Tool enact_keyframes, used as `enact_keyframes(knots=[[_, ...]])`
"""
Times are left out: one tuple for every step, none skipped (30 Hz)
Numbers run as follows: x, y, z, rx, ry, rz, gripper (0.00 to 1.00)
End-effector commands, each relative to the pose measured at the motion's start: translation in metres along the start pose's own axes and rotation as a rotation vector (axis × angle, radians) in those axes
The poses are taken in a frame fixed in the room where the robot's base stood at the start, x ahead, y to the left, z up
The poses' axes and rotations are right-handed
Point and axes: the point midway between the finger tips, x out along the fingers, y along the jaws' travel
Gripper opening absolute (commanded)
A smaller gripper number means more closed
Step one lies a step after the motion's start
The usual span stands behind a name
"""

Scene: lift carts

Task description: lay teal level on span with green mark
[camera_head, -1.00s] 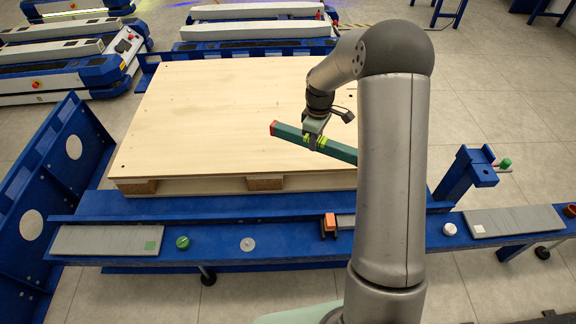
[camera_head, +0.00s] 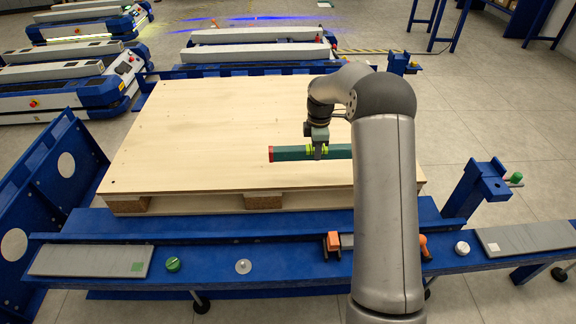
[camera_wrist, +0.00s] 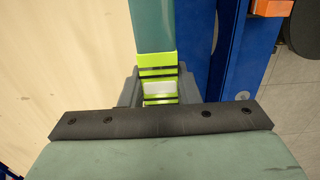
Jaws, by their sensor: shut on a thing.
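The teal level (camera_head: 291,153) is a long teal bar with a red end cap and a lime-green middle section. My gripper (camera_head: 317,150) is shut on it at the lime section and holds it above the wooden pallet near its front edge. The level lies roughly left to right; its right end is hidden behind my arm. In the wrist view the level (camera_wrist: 152,25) runs away from my gripper (camera_wrist: 158,95). The grey span with the green mark (camera_head: 95,261) lies at the left of the blue front rail; its green square is near its right end. Nothing rests on it.
The blue rail (camera_head: 205,264) also bears a green knob (camera_head: 173,264), a round silver disc (camera_head: 243,266), an orange block (camera_head: 333,243) and a white knob (camera_head: 462,248). Another grey span (camera_head: 530,236) lies at the right. A blue post (camera_head: 482,188) rises there. The pallet top (camera_head: 220,120) is clear.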

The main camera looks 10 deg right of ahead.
Motion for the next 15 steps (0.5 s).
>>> enact_keyframes(knots=[[0.01, 0.008, -0.012, -0.004, 0.001, 0.0, 0.0], [0.013, 0.013, -0.018, -0.005, 0.0, 0.0, 0.0], [0.018, 0.019, -0.025, -0.003, 0.0, 0.0, 0.0], [0.021, 0.024, -0.032, -0.003, 0.0, 0.0, 0.0], [0.024, 0.028, -0.037, -0.003, 0.0, 0.0, 0.0], [0.029, 0.035, -0.045, -0.003, 0.001, 0.001, 0.0], [0.032, 0.039, -0.051, -0.003, 0.001, 0.0, 0.0], [0.039, 0.042, -0.054, -0.001, 0.0, -0.001, 0.0], [0.047, 0.045, -0.059, -0.001, 0.0, -0.002, 0.0], [0.052, 0.048, -0.063, -0.001, 0.0, -0.002, 0.0], [0.057, 0.05, -0.066, -0.001, 0.0, -0.001, 0.0], [0.062, 0.053, -0.069, -0.001, 0.0, -0.001, 0.0], [0.065, 0.056, -0.071, 0.0, 0.0, 0.0, 0.0], [0.067, 0.057, -0.073, -0.001, 0.0, 0.001, 0.0], [0.07, 0.058, -0.075, 0.0, 0.0, 0.0, 0.0]])
